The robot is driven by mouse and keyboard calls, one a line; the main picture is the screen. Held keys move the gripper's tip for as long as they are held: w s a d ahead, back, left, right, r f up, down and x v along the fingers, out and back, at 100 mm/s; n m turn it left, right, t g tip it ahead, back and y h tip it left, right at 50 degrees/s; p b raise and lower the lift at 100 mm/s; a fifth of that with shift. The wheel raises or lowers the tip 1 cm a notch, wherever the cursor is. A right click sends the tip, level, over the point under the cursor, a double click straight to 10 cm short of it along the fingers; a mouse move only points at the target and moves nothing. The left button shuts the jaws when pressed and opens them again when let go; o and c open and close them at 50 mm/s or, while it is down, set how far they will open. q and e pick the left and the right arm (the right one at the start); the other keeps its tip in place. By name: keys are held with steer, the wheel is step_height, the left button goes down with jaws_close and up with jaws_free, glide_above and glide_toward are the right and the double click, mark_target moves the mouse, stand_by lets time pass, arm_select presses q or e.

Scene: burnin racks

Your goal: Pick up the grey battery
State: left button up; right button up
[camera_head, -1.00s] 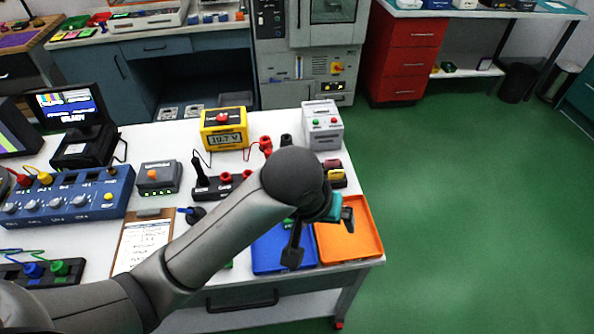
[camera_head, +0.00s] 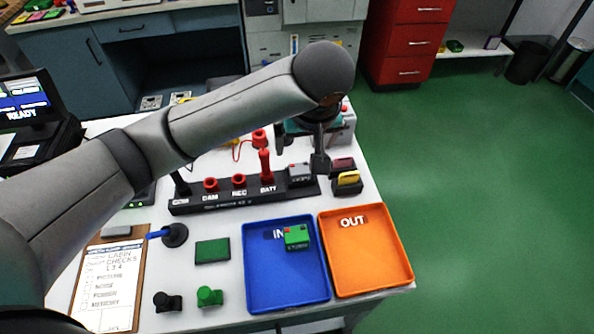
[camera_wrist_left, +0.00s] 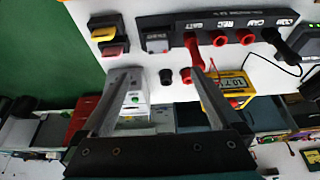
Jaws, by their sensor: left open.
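The grey battery (camera_head: 300,174) sits at the right end of a long black rack (camera_head: 225,203), beside the BATT label. It also shows in the left wrist view (camera_wrist_left: 157,44), at the rack's end. My left gripper (camera_head: 301,148) is open and empty, with its fingers pointing down. It appears just beyond the battery and apart from it in the head view. In the left wrist view the open fingers (camera_wrist_left: 166,74) frame the table below the battery. My right gripper is not in view.
A red plug (camera_head: 266,165) stands upright beside the battery. Red and yellow blocks (camera_head: 348,181) sit to its right. In front are a blue IN tray (camera_head: 285,282) holding a green battery (camera_head: 297,236) and an orange OUT tray (camera_head: 367,262).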

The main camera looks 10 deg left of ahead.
arm_select(q)
steer(key=b, duration=0.3)
glide_toward(300, 169)
step_height(300, 169, down, 2)
steer(key=shift+w+a+f, duration=0.5)
steer(key=shift+a+f, duration=0.05)
steer(key=shift+f, duration=0.15)
steer(key=b+x, duration=0.1)
steer(key=x, duration=0.4)
steer(key=shift+w+d+b, duration=0.2)
steer(key=shift+b, duration=0.15)
jaws_close()
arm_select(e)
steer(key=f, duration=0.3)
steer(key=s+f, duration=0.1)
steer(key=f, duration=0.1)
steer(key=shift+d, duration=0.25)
